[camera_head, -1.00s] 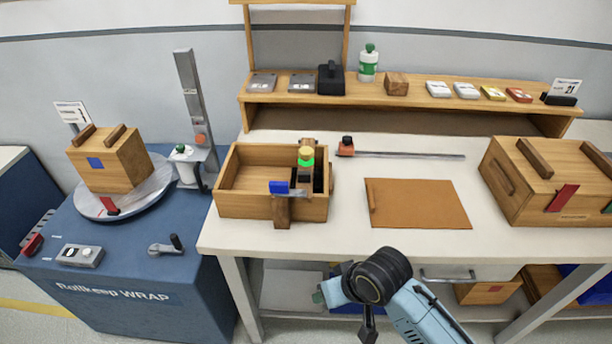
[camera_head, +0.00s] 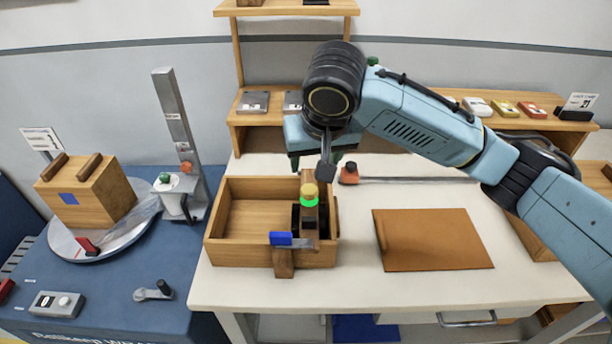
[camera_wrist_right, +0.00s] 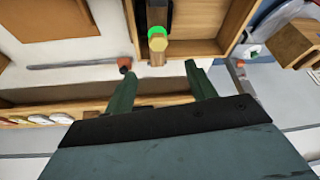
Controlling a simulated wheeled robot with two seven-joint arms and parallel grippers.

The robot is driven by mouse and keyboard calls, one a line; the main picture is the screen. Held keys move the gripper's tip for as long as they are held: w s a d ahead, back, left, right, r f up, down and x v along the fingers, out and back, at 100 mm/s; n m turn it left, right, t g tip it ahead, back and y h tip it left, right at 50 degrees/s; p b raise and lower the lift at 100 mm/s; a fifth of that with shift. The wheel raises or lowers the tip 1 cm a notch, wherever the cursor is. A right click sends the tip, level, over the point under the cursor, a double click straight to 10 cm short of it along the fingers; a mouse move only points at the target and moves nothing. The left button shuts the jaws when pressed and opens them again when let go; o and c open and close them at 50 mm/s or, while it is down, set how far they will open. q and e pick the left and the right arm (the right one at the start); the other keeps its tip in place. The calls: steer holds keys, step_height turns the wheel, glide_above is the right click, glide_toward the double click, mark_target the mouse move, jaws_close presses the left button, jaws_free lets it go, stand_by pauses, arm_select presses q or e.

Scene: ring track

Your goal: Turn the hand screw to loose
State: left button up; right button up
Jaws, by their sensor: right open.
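My right gripper (camera_head: 316,168) points down just above and behind the knob, open and empty. In the right wrist view the knob (camera_wrist_right: 158,44) lies ahead of the gap between the open fingers (camera_wrist_right: 160,75), apart from both. My left gripper is not in view.
An orange-ended rod (camera_head: 410,180) lies right of the box, with a brown board (camera_head: 433,240) in front of it. A shelf (camera_head: 250,118) runs behind. A blue bench (camera_head: 110,290) at left carries a turntable with a wooden box (camera_head: 90,195). The white table (camera_head: 355,280) is clear in front.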

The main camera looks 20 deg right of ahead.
mark_target(309, 189)
steer(key=b+x, duration=0.1)
steer(key=x, duration=1.2)
steer(key=shift+w+d+r+b, duration=0.1)
steer(key=shift+d+b, duration=0.1)
steer(key=shift+b, duration=0.2)
steer(key=shift+c, duration=0.4)
steer(key=c, duration=0.9)
